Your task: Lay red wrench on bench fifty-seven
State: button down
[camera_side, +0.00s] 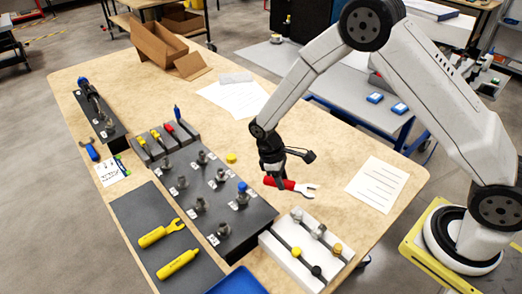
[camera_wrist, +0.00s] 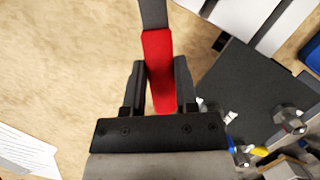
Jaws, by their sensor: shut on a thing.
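The red wrench (camera_side: 288,185) has a red handle and a light metal open-ended head. My gripper (camera_side: 272,177) is shut on its handle and holds it above the wooden bench (camera_side: 330,160). The head points right in the side view. In the wrist view the red handle of the wrench (camera_wrist: 158,70) sits between the two dark fingers of my gripper (camera_wrist: 160,85), and its grey shank runs out of the top edge. I cannot tell how high the wrench is above the bench, and I see no bench number.
A dark fixture plate (camera_side: 205,190) with several posts lies left of my gripper. A white block with knobs (camera_side: 300,255) is below it. A dark mat (camera_side: 165,240) holds two yellow tools. Papers (camera_side: 377,184) lie on the right; bare wood shows between them and my gripper.

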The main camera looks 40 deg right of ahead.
aim_at(282, 205)
jog(key=shift+s+a+f+n+t+h, duration=0.15)
jog(key=shift+f+n+h, duration=0.1)
jog(key=shift+n, duration=0.45)
jog(key=shift+a+f+n+t+h, duration=0.15)
jog(key=shift+f+n, duration=0.05)
jog(key=shift+n, duration=0.5)
jog(key=shift+f, duration=0.2)
jog(key=shift+f, duration=2.9)
jog(key=shift+f, duration=0.4)
jog(key=shift+c, duration=1.5)
grip_release()
jog(key=shift+r, duration=0.15)
jog(key=shift+v, duration=3.75)
